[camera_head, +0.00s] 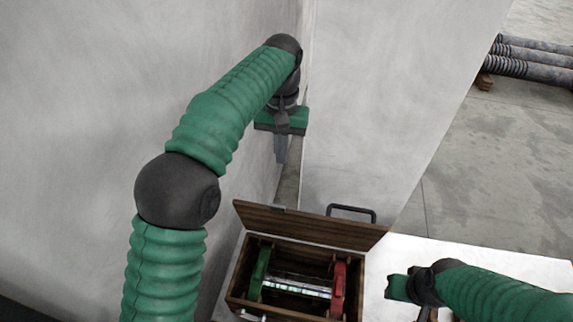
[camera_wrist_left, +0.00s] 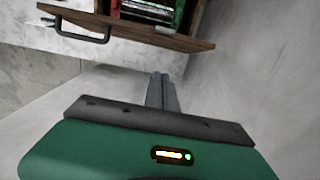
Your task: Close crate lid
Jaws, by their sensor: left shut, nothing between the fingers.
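The wooden crate (camera_head: 236,290) stands on a white surface at the bottom centre of the head view. Its wooden lid (camera_head: 310,226) is open, tilted up at the far side, with a dark handle (camera_head: 351,212) behind it. The lid also shows at the top of the left wrist view (camera_wrist_left: 150,31), with the handle (camera_wrist_left: 85,35) at its left. My left gripper (camera_head: 281,150) is shut and empty, beyond and above the lid's left end. Its closed fingers also show in the left wrist view (camera_wrist_left: 161,90). My right arm comes in at the lower right; its fingertips are not clear.
Inside the crate are a green part (camera_head: 260,273), a red part (camera_head: 338,288) and a silvery bar (camera_head: 297,286) between them. Pale walls stand close to the left and behind the crate. The white surface (camera_head: 440,248) is bare right of the lid. Ribbed pipes (camera_head: 535,60) lie far off.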

